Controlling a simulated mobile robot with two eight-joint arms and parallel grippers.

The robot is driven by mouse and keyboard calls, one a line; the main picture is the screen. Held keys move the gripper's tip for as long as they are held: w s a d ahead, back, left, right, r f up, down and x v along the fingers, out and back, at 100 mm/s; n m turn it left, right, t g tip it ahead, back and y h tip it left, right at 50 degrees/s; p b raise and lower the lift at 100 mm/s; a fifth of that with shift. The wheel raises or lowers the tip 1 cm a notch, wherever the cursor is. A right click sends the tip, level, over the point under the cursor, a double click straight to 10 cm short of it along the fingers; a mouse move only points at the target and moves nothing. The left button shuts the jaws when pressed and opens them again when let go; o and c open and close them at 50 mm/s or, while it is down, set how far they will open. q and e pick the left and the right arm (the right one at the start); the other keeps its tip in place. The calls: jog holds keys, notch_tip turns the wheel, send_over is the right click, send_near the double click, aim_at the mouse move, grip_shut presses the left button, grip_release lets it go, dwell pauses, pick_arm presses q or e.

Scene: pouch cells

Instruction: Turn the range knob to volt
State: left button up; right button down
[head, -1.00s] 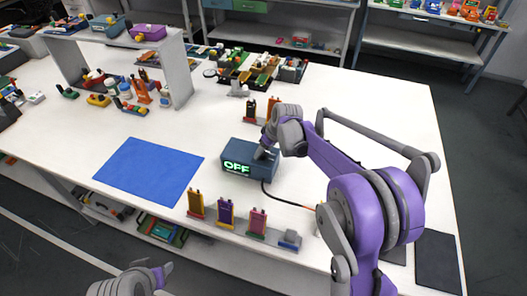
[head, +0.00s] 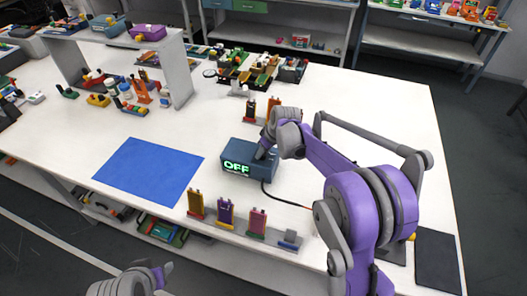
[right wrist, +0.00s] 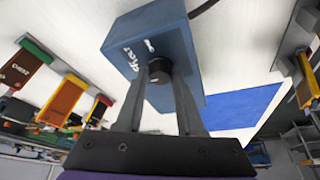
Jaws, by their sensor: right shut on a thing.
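The blue meter box (head: 239,168) stands on the white table, right of the blue mat. Its lit green display (head: 236,167) reads OFF. My right gripper (head: 265,153) reaches down onto the top of the box. In the right wrist view, its two fingers are shut on the black range knob (right wrist: 160,92), one on each side. White markings, too small to read surely, show on the box (right wrist: 166,45) beside the knob. In the head view the knob is hidden by the gripper. My left gripper (head: 160,273) is at the bottom left, away from the box; its fingers are unclear.
A blue mat (head: 148,171) lies left of the box. Several pouch cells in holders (head: 226,213) stand along the front edge. A dark cable (head: 285,202) runs right from the box. A white shelf stand (head: 175,70) and a cluttered tray (head: 262,68) are farther back.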

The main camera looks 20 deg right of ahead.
pick_arm(q)
jog(key=shift+f, duration=0.2)
pick_arm(e)
jog(key=shift+m, duration=0.3)
jog(key=m, duration=0.1)
jog(key=m+h+b, duration=0.1)
jog(key=m, duration=0.1)
jog(key=shift+s+a+f+m+t+h, duration=0.1)
jog(key=shift+a+m+t+h, duration=0.1)
jog(key=shift+m+t+h, duration=0.1)
pick_arm(q)
jog(key=shift+s+f+b, duration=0.3)
jog(key=shift+f, duration=0.35)
jog(key=shift+s+f+b, duration=0.25)
jog(key=shift+s+f, duration=0.05)
jog(key=shift+f, duration=0.35)
pick_arm(e)
jog(key=shift+m+h, duration=0.9)
jog(key=shift+m, duration=1.3)
jog(key=c, duration=0.5)
grip_release()
pick_arm(q)
jog(key=shift+r, duration=0.15)
pick_arm(e)
jog(key=v, duration=1.1)
jog(key=shift+a, duration=0.1)
